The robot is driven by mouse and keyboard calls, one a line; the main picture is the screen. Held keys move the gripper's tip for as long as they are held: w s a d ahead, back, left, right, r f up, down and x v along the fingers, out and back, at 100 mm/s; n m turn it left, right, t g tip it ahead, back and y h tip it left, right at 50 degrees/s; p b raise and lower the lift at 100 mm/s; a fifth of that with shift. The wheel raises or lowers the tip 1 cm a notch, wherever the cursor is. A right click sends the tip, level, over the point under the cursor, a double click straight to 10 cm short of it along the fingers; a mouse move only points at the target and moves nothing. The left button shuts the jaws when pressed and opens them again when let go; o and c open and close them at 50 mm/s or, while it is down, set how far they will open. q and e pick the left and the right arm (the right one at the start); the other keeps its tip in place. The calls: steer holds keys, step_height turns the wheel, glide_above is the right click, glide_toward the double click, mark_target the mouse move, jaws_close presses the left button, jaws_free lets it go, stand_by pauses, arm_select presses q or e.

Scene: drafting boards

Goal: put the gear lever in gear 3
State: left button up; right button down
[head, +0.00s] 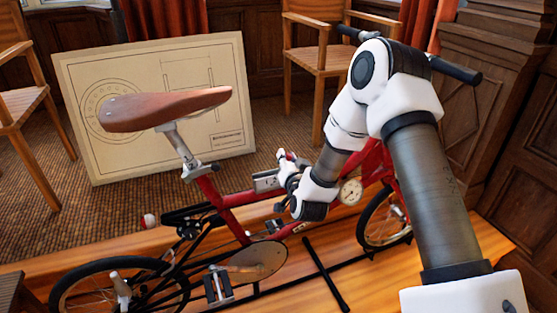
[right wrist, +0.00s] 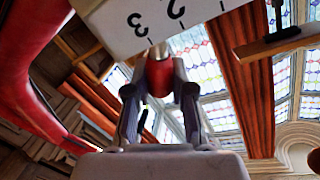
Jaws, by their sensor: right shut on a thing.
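The red bicycle (head: 232,197) stands on a wooden platform. A gear selector plate (head: 265,182) is on its frame; the right wrist view shows this pale plate (right wrist: 155,28) from close up, with the numerals 3 and 2. The gear lever has a red knob (right wrist: 160,72) and a pale stem that meets the plate's lower edge near the 3. I cannot tell exactly which mark it stands at. My right gripper (right wrist: 160,92) is shut on the red knob, one finger on each side. In the head view the right gripper (head: 287,163) is small and partly hides the lever. My left gripper is out of view.
A brown saddle (head: 165,108) stands above the frame on the left. A round dial (head: 350,191) is right of my gripper. A drafting board (head: 85,70) leans behind the bicycle, and wooden chairs (head: 318,50) stand at the back. Handlebar grips (head: 455,69) show behind my right arm.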

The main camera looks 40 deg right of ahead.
steer(key=c, duration=1)
jaws_free()
steer(key=shift+o, duration=0.2)
steer(key=v, duration=1.2)
